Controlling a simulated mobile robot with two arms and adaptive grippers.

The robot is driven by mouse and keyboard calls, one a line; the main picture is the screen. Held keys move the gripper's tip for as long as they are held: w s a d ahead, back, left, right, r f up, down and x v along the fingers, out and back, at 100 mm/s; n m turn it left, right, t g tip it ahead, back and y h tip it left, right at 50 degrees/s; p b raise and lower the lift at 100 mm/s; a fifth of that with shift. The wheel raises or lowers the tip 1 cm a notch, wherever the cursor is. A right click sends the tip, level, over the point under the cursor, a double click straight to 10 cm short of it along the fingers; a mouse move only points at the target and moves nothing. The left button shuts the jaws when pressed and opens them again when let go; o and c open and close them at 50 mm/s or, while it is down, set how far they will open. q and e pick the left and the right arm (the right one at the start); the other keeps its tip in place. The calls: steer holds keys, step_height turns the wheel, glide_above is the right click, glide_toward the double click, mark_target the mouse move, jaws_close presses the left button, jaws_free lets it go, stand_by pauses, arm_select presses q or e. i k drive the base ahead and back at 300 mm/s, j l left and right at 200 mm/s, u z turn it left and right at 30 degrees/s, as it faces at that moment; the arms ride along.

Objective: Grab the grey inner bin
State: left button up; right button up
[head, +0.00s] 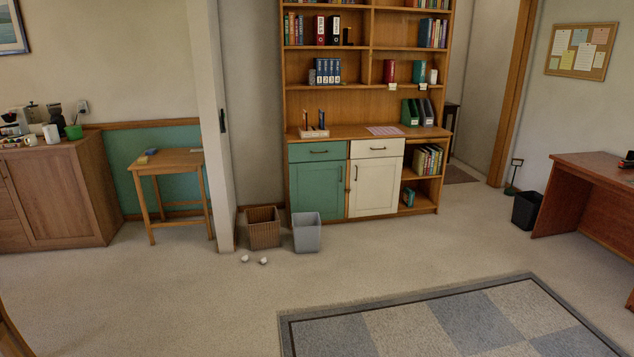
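A grey bin (307,236) stands upright on the carpet in front of the bookcase's green cabinet door. Its top is open and its inside looks empty from here. It stands just right of a brown woven basket (264,232), apart from it or nearly touching; I cannot tell which. Neither of my grippers is in the head view.
Two small white crumpled balls (254,260) lie on the floor before the basket. A wall end (213,140) stands left of it, and the bookcase (370,130) behind. A checkered rug (440,325) lies front right. The carpet before the bin is clear.

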mark_target(306, 233)
steer(key=i, duration=4.25)
